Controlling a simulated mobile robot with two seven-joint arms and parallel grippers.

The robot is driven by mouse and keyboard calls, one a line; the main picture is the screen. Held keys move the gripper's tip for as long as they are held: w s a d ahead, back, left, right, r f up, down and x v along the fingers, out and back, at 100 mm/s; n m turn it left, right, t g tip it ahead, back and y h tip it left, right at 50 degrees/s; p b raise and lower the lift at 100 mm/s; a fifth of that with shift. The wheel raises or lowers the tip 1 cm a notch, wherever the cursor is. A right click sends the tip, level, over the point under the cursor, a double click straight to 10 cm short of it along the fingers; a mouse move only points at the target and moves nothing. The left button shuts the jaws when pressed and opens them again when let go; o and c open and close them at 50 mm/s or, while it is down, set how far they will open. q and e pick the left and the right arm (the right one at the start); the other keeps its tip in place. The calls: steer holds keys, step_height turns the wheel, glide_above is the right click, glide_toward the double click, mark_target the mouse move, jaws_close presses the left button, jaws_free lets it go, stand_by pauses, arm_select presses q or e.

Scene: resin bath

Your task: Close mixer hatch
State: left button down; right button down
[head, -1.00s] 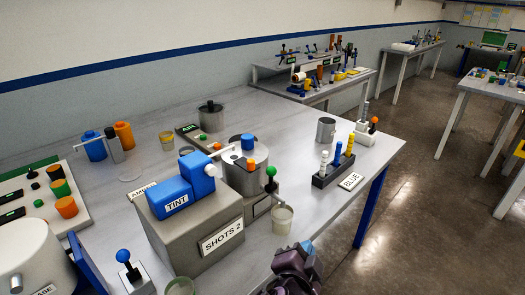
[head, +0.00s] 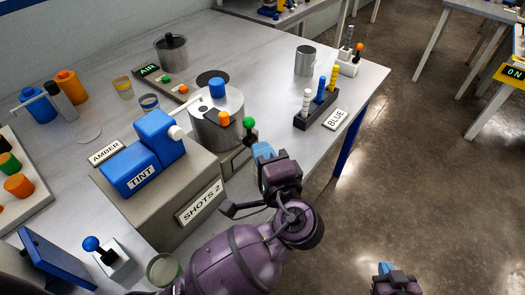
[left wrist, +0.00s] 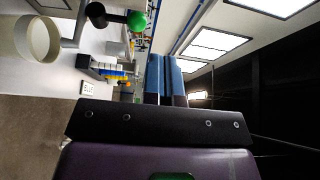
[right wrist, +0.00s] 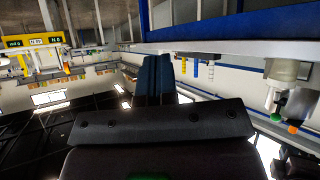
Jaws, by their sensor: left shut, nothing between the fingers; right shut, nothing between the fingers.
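The steel mixer pot (head: 218,128) stands right of the TINT unit, with a blue knob (head: 217,88) and an orange knob (head: 224,118) on top. A lever with a green ball (head: 249,122) stands at its right side. I cannot tell which part is the hatch. My left gripper (head: 262,150) is shut and empty, just in front of the green ball in the head view, with a visible gap to it in the left wrist view (left wrist: 165,78). My right gripper (head: 385,267) is shut and empty over the floor at lower right.
The blue TINT unit (head: 148,155) sits on the SHOTS 2 block (head: 170,205). A blue-ball lever (head: 91,243), a tilted blue panel (head: 52,262) and a cup (head: 163,268) are at lower left. A rack of pegs (head: 315,120) stands right. Tabletop between pot and rack is clear.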

arm_select(q)
steer(key=w+a+p, duration=0.2)
steer(key=w+a, duration=0.4)
steer(key=w, duration=0.1)
steer(key=shift+w+a, duration=0.15)
steer(key=shift+a, duration=0.25)
arm_select(e)
steer(key=shift+s+a+r, duration=0.1)
steer(key=shift+s+r, duration=0.1)
steer(key=shift+r, duration=0.45)
